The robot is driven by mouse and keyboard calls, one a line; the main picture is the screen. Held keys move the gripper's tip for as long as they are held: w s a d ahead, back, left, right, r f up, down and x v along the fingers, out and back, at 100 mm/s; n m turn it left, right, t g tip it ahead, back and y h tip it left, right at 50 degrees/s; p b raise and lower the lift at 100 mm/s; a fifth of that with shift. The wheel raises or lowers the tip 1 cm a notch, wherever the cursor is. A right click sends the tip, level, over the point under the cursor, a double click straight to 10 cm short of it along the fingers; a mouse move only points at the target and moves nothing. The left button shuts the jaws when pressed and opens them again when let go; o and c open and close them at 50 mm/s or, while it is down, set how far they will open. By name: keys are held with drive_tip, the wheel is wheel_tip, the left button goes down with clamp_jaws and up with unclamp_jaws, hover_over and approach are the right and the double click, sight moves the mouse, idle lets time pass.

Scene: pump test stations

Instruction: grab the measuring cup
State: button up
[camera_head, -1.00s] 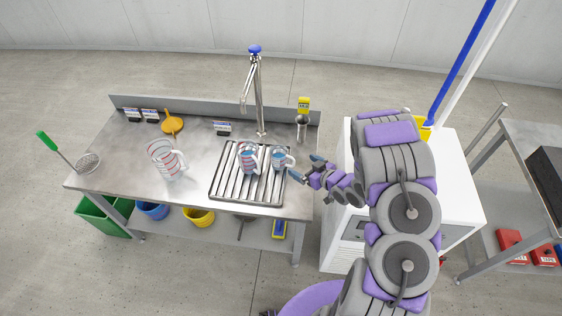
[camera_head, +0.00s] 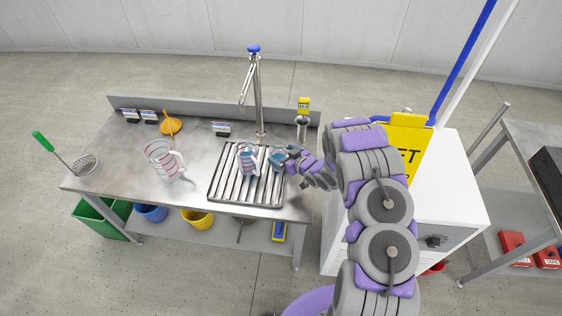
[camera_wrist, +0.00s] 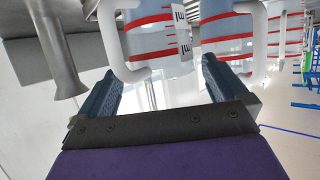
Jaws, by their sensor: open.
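Clear measuring cups with red markings stand on the bench. A large one (camera_head: 160,158) is at the left, and a smaller one (camera_head: 247,159) stands on the slatted drain rack (camera_head: 230,190). Another small cup right of it on the rack is mostly hidden by my gripper (camera_head: 280,155). In the wrist view, two cups, one with a label (camera_wrist: 150,32) and one to its right (camera_wrist: 227,42), show close beyond the fingertips, with white handles outward. My gripper (camera_wrist: 163,85) is open. I cannot tell whether a handle lies between the fingers.
A tall tap (camera_head: 258,105) stands behind the rack, and a metal cylinder (camera_head: 302,128) is at the back right. An orange funnel (camera_head: 171,124) and a strainer (camera_head: 84,163) are at the left. A white cabinet (camera_head: 450,190) stands right of the bench.

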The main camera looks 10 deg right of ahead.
drive_tip(key=shift+x, duration=1.25)
drive_tip(key=shift+s+a, duration=0.1)
drive_tip(key=shift+a, duration=0.1)
drive_tip(key=shift+c, duration=0.2)
drive_tip(key=shift+d, duration=0.2)
drive_tip(key=c, duration=0.6)
drive_tip(key=shift+a, duration=0.1)
drive_tip(key=c, duration=0.5)
